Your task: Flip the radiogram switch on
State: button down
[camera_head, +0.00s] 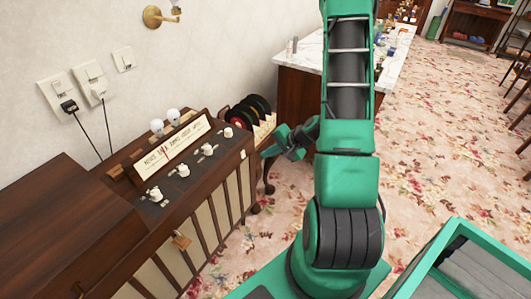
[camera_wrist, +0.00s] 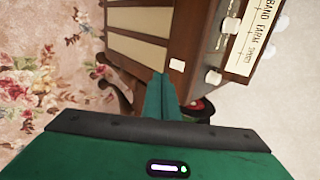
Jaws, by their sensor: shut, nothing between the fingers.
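The radiogram (camera_head: 165,200) is a dark wooden cabinet at the left in the head view, with a cream dial strip (camera_head: 172,147) and several white knobs on its sloping panel. A small white rectangular piece, perhaps its switch (camera_wrist: 176,65), sits on the cabinet's end in the wrist view. My gripper (camera_head: 267,152) is shut and empty at the radiogram's right end. In the wrist view its fingertips (camera_wrist: 161,76) appear just beside the white piece. I cannot tell whether they touch it or which way the switch is set.
White wall sockets (camera_head: 90,82), two with black cords, are above the radiogram. Black records (camera_head: 250,110) stand behind its right end. A marble-topped cabinet (camera_head: 305,62) is beyond. Flowered carpet (camera_head: 430,140) lies open at the right.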

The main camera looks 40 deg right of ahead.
aim_at(244, 157)
jog(key=shift+w+a+f, duration=0.5)
jog(key=shift+w+f, duration=0.4)
jog(key=shift+w, duration=0.45)
jog(key=shift+w+a+f, duration=0.5)
jog(key=shift+w+f, duration=0.35)
jog(key=shift+w, duration=0.5)
jog(key=shift+w+a+f, duration=0.5)
jog(key=shift+w+f, duration=0.4)
jog(key=shift+w, duration=0.45)
jog(key=shift+w+a+f, duration=0.1)
jog(key=shift+w+f, duration=0.1)
jog(key=shift+f, duration=0.25)
